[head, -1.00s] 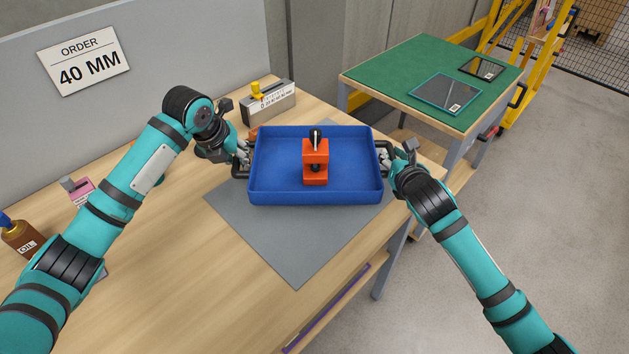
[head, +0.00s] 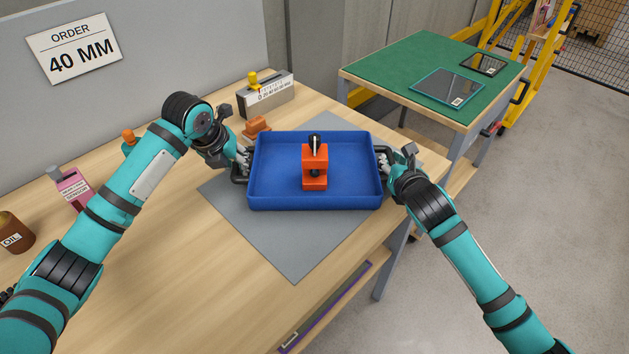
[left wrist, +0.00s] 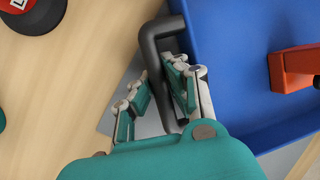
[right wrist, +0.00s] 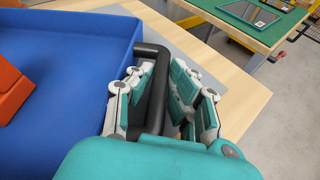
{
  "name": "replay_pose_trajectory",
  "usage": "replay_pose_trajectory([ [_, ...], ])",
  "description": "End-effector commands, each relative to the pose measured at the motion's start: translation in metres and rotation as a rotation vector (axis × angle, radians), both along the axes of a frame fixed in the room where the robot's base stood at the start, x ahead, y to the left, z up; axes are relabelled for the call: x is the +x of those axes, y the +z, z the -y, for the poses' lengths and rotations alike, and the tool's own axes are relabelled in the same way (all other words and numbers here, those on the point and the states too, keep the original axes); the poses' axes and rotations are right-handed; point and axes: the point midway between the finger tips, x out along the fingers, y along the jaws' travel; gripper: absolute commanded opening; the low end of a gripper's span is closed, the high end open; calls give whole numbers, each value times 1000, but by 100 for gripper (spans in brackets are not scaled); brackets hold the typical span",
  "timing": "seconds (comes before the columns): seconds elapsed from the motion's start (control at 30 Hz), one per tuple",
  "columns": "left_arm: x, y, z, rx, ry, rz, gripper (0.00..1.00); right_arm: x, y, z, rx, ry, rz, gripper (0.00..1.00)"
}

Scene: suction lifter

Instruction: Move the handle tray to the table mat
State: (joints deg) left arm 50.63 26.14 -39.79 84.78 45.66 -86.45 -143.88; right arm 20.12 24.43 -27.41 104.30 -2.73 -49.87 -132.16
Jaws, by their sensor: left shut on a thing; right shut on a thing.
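The blue handle tray (head: 270,175) has a black handle at each end and appears level. An orange block with a black-topped part (head: 315,170) stands in its middle. My left gripper (head: 243,160) is shut on the left handle, whose bar (left wrist: 160,45) shows between the fingers in the left wrist view. My right gripper (head: 384,160) is shut on the right handle, also seen in the right wrist view (right wrist: 156,75). The tray is over the grey table mat (head: 290,245), whose near part shows. I cannot tell whether the tray touches it.
An orange piece (head: 256,127) and a grey box with a yellow knob (head: 265,95) stand behind the tray. A pink container (head: 72,188) and an oil bottle (head: 14,232) stand at left. A green-topped table (head: 400,65) holds two dark panels at the back right.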

Motion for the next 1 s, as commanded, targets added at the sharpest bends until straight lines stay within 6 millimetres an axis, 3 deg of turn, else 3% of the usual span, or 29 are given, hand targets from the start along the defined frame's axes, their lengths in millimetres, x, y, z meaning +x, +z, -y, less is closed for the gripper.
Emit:
replay_pose_trajectory([
  [0.03, 1, -5, -4, 5, 9, 0, 9, 1, -5, 3, -4, -7, 0, 17],
  [0.2, 1, -2, -3, 4, 6, 0, 32, 0, -2, 2, -3, -5, -1, 39],
  [0.37, 0, -2, -2, 2, 3, 0, 32, 0, -2, 1, -1, -3, -1, 39],
  [0.67, 0, -1, 1, -2, -2, 1, 68, 0, -2, -1, 1, 2, -1, 39],
  [1.0, -1, 2, 4, -8, -7, 2, 69, -1, -2, -4, 4, 8, -1, 39],
])
